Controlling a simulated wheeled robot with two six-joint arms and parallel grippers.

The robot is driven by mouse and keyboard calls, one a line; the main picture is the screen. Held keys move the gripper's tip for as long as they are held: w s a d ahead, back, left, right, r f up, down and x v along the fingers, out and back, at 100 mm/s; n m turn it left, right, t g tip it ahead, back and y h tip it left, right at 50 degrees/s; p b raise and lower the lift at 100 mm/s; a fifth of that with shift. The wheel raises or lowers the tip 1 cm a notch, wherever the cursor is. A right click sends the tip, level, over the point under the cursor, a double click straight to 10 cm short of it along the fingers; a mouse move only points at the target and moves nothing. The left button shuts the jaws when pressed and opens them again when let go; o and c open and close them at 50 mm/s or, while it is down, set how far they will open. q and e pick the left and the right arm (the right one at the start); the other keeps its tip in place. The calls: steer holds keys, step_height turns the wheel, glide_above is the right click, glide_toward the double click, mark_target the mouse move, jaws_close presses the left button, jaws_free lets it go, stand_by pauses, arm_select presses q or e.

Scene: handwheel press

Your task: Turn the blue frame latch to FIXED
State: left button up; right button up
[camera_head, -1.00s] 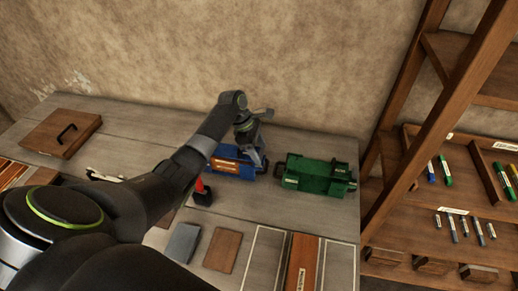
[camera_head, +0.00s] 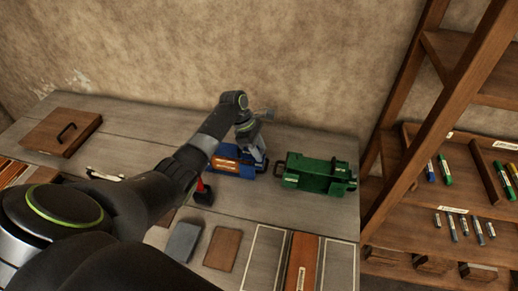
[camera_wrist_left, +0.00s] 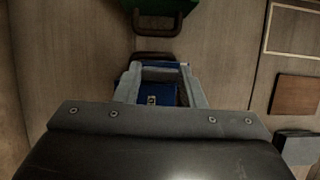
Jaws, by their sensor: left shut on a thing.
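The blue frame (camera_head: 228,166) lies on the workbench near the wall, with an orange-brown panel and a dark end handle. My left gripper (camera_head: 258,162) reaches down onto its right part, and the gripper's body hides much of that part. In the left wrist view my left gripper (camera_wrist_left: 160,78) is above the blue frame (camera_wrist_left: 158,96), which shows between the two grey fingers with a small pale mark on it. The fingers are shut on a small part at the frame, which I take to be the latch. The latch itself and its FIXED marking are hidden. My right gripper is in no view.
A green frame (camera_head: 318,174) stands just right of the blue one. A black block with a red part (camera_head: 203,195), a grey block (camera_head: 183,241) and a brown block (camera_head: 222,249) lie in front. A wooden shelf (camera_head: 450,215) stands at right.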

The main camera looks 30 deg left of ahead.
arm_select(q)
steer(key=shift+w+a+r+m+g+p, duration=0.1)
steer(key=shift+m+g+p, duration=0.2)
steer(key=shift+m, duration=0.5)
steer(key=shift+m+g, duration=0.4)
steer(key=shift+m, duration=0.4)
steer(key=m+g, duration=0.1)
steer(key=m, duration=0.1)
steer(key=shift+w+a+m+b, duration=0.1)
steer(key=shift+w+m+b, duration=0.05)
steer(key=shift+m+b, duration=0.25)
steer(key=m, duration=0.1)
steer(key=m+b, duration=0.1)
steer(key=shift+w+f+m+g, duration=0.1)
steer(key=shift+f+m+g, duration=0.1)
steer(key=shift+m+g, duration=0.2)
steer(key=m+b, duration=0.1)
steer(key=m, duration=0.1)
steer(key=m+g+y+b, duration=0.1)
steer(key=m+b, duration=0.1)
steer(key=shift+w+a+y, duration=0.1)
steer(key=shift+w+y, duration=0.1)
steer(key=shift+y, duration=0.1)
steer(key=shift+w+r+m+g+y+b, duration=0.1)
steer(key=shift+m+g+y+b, duration=0.25)
steer(key=shift+m, duration=0.8)
steer(key=shift+w+r+m+g+y+b, duration=0.15)
steer(key=shift+m+y+b, duration=0.3)
steer(key=shift+m, duration=0.7)
steer(key=shift+f, duration=0.1)
